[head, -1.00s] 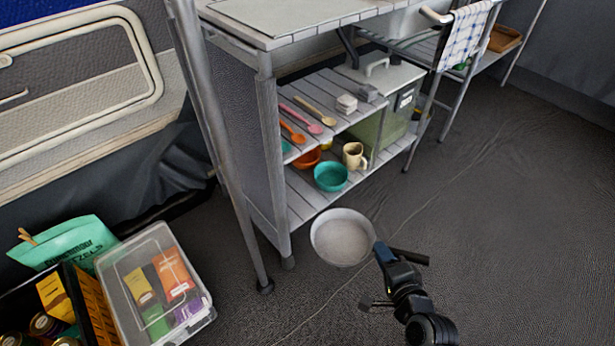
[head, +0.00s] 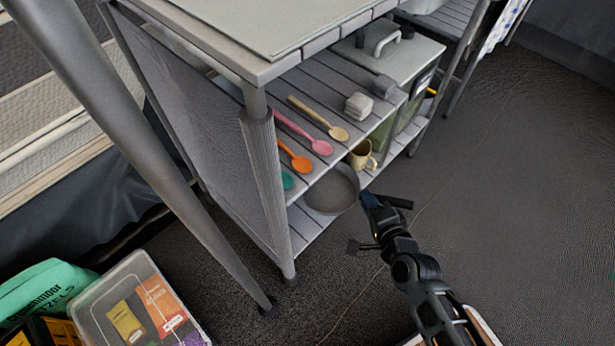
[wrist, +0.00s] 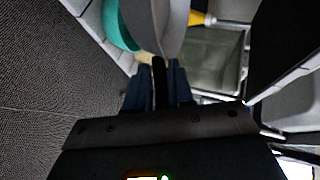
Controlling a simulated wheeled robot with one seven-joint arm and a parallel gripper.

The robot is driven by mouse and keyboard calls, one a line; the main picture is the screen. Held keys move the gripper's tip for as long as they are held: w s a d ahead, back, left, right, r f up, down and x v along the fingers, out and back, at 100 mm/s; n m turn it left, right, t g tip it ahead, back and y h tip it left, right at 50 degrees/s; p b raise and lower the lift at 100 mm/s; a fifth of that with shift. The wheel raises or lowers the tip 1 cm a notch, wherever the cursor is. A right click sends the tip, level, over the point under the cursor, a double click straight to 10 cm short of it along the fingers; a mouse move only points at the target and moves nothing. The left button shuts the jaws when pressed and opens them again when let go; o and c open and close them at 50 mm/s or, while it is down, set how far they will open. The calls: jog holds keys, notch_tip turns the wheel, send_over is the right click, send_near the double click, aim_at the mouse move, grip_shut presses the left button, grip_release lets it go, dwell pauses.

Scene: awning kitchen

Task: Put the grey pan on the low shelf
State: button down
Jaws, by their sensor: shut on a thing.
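The grey pan (head: 333,192) is at the front of the low shelf (head: 303,229), partly beneath the upper shelf's edge, in the head view. My gripper (head: 370,200) is shut on the pan's handle, to the right of the pan and outside the shelf. In the wrist view my gripper (wrist: 158,85) closes on the dark handle, and the pan (wrist: 158,22) extends away from the fingers. Whether the pan touches the low shelf cannot be told.
A cream mug (head: 362,155) stands on the low shelf behind the pan. Spoons (head: 318,145) and small grey blocks (head: 359,105) lie on the upper shelf. A green-grey cooler (head: 400,60) stands to the right. A metal leg (head: 277,190) bounds the shelf's left. Floor at right is clear.

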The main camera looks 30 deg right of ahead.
jog(key=w+a+f, duration=0.2)
jog(key=a, duration=0.1)
jog(key=w+a+f+b, duration=0.1)
jog(key=w+a+f, duration=0.1)
jog(key=a, duration=0.1)
jog(key=w+a+f+b, duration=0.1)
jog(key=w+a+f, duration=0.1)
jog(key=w+a, duration=0.1)
jog(key=shift+f, duration=0.35)
notch_tip(320, 180, down, 4)
jog(key=b, duration=0.3)
jog(key=shift+f, duration=0.1)
jog(key=c, duration=1.3)
grip_release()
jog(key=shift+s+a, duration=0.1)
jog(key=shift+o, duration=0.2)
jog(key=shift+s+a+r+p, duration=0.2)
jog(key=shift+s+r+p, duration=0.1)
jog(key=shift+s+p, duration=0.15)
jog(key=p+v, duration=0.3)
jog(key=v, duration=0.8)
jog(key=shift+s, duration=0.1)
